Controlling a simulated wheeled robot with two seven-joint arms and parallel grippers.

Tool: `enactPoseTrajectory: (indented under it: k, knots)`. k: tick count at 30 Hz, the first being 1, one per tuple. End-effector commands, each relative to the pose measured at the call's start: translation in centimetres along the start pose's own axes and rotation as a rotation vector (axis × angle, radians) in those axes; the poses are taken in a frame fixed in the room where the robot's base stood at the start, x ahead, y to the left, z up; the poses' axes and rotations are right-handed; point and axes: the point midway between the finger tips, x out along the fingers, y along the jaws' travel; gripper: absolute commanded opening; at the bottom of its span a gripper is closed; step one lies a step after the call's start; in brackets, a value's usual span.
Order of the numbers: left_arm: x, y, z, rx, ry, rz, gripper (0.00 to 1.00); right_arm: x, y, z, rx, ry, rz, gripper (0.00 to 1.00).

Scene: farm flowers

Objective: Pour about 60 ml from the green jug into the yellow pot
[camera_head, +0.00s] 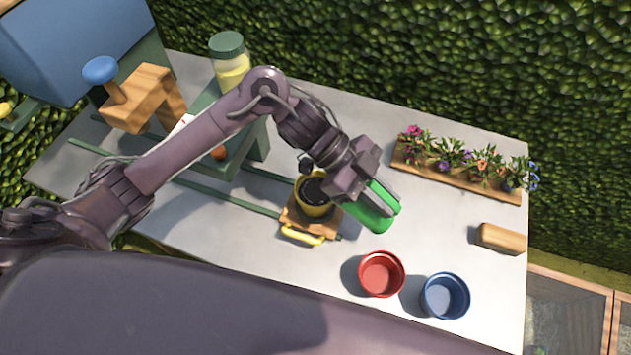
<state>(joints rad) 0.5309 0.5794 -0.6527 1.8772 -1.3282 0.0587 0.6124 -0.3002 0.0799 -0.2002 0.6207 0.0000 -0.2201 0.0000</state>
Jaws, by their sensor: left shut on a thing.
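My left gripper (365,192) is shut on the green jug (375,212) and holds it just right of the yellow pot. The jug looks tilted, and the gripper hides part of it. Its mouth and contents cannot be made out. The yellow pot (318,210) stands on a small wooden block with a yellow handle (302,235), and its inside looks dark. My wrist partly covers the view of the pot. My right gripper is not in view.
A red pot (381,274) and a blue pot (445,296) stand at the front right. A flower planter (455,180) lies at the back right, with a wooden block (501,239) near the right edge. Green rails (225,198) cross the table (430,225). A lidded jar (230,72) stands behind my arm.

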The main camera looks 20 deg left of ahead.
Motion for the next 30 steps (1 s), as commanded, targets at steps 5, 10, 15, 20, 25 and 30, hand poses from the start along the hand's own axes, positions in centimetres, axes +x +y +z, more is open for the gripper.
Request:
enactPoseTrajectory:
  k: [5, 10, 15, 20, 25, 30]
  knots:
    - [1.3, 0.0, 0.1, 0.005, -0.147, 0.001, 0.00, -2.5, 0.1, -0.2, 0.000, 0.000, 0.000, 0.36]
    - [3.4, 0.0, 1.1, 0.005, -0.315, 0.003, 0.00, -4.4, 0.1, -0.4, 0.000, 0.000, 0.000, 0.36]
    - [5.5, 0.0, 1.1, 0.004, -0.470, 0.004, 0.00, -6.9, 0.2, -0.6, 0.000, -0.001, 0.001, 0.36]
    - [7.1, 0.0, 1.1, 0.005, -0.605, 0.003, 0.00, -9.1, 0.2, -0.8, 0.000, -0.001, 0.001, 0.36]
    - [8.6, -0.1, 1.3, 0.006, -0.744, 0.000, 0.00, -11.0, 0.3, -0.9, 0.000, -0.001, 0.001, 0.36]
    - [9.9, 0.0, 1.9, 0.004, -0.854, 0.002, 0.00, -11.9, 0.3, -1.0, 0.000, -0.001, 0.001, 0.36]
